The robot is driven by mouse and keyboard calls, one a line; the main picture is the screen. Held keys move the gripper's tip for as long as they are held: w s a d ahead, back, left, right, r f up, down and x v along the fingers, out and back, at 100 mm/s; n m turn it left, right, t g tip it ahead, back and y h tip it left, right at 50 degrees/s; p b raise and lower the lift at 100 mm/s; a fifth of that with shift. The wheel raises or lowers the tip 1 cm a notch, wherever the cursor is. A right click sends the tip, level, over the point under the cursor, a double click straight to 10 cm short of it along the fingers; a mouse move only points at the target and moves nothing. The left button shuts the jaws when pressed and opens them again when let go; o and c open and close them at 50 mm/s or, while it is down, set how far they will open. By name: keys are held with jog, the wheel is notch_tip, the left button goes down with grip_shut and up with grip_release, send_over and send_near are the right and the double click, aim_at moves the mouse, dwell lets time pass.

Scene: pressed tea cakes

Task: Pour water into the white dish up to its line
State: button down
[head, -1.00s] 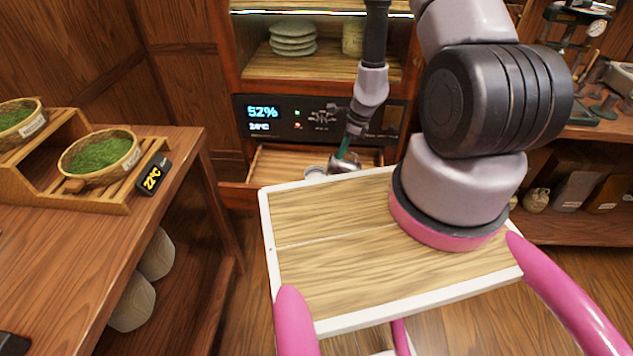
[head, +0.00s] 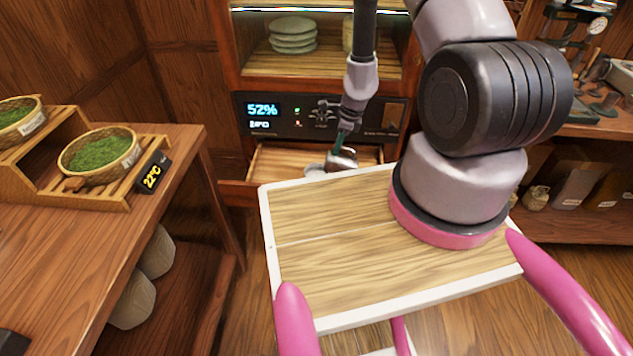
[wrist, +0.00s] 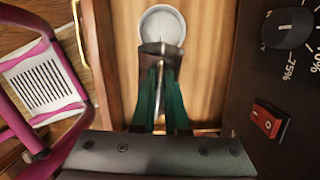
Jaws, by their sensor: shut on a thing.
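The white dish (wrist: 163,14) is round and shallow and sits on the wooden floor of an open drawer. In the head view the dish (head: 315,170) shows only as a pale rim beside the held vessel. My gripper (wrist: 160,68) has green fingers shut on a small dark metallic vessel. The vessel (head: 343,160) is close to the dish, to its right in the head view, and looks tilted. In the wrist view the vessel (wrist: 161,48) overlaps the dish's near edge. The dish's line and its water level cannot be made out.
The drawer (head: 285,160) is open below a panel (head: 315,116) reading 52%. In the wrist view the panel has a black knob (wrist: 290,28) and a red switch (wrist: 268,118). Stacked tea cakes (head: 293,37) are above. A table with moss baskets (head: 100,152) stands left.

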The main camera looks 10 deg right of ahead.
aim_at(354, 160)
jog(key=shift+w+a+r, duration=0.1)
jog(key=shift+a, duration=0.2)
jog(key=d, duration=0.1)
jog(key=s+d+f+y, duration=0.1)
jog(key=d+t+y, duration=0.1)
jog(key=d, duration=0.1)
jog(key=shift+s+f, duration=0.25)
jog(key=shift+f, duration=0.15)
jog(key=shift+d+t+y, duration=0.25)
jog(key=shift+t+y, duration=0.05)
jog(key=shift+y, duration=0.3)
jog(key=shift+a+r, duration=0.1)
jog(key=shift+s+d+t+y, duration=0.2)
jog(key=shift+d+t+y, duration=0.1)
jog(key=shift+d+y, duration=0.3)
jog(key=shift+s+d+y+b, duration=0.1)
jog(key=shift+s+y+b, duration=0.05)
jog(key=shift+y+b, duration=0.35)
jog(key=shift+d+t, duration=0.1)
jog(key=shift+t, duration=0.2)
